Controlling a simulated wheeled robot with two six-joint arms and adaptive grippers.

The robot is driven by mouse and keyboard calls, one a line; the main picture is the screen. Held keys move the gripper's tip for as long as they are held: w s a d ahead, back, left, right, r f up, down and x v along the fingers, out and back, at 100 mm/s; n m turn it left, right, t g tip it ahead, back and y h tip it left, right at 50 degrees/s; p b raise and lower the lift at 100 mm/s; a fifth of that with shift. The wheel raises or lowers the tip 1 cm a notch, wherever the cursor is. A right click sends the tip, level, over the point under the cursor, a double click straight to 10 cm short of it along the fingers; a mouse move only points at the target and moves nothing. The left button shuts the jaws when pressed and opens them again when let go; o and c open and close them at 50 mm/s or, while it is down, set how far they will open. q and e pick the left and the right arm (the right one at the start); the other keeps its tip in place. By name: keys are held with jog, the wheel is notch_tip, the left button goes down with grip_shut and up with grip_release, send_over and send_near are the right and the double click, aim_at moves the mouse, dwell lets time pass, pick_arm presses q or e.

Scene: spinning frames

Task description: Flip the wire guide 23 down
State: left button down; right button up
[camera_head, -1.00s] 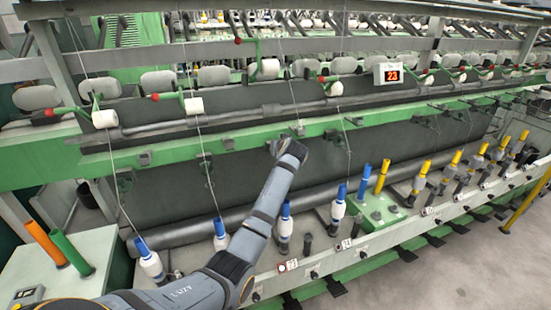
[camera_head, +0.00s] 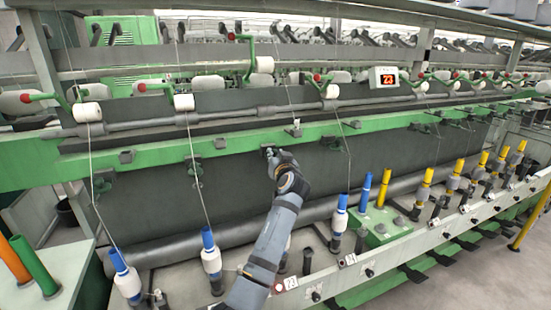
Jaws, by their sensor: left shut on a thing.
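The wire guide 23 (camera_head: 265,151) is a small dark fitting on the lower edge of the green rail, mostly hidden by my gripper. My left gripper (camera_head: 271,158) reaches up from below and is shut on it; the fingertips are small and partly hidden. I cannot tell the guide's exact tilt. My right gripper is not in view.
Neighbouring wire guides (camera_head: 193,165) hang along the green rail (camera_head: 230,140), with thin threads running past them. Blue-topped bobbins (camera_head: 211,262) and yellow tubes (camera_head: 384,188) stand along the ledge. My arm partly covers one bobbin.

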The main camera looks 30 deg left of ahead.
pick_arm(q)
jog(key=c, duration=1.1)
grip_release()
jog(key=shift+c, duration=0.2)
jog(key=v, duration=0.7)
jog(key=shift+s+d, duration=0.2)
jog(key=shift+f, duration=0.1)
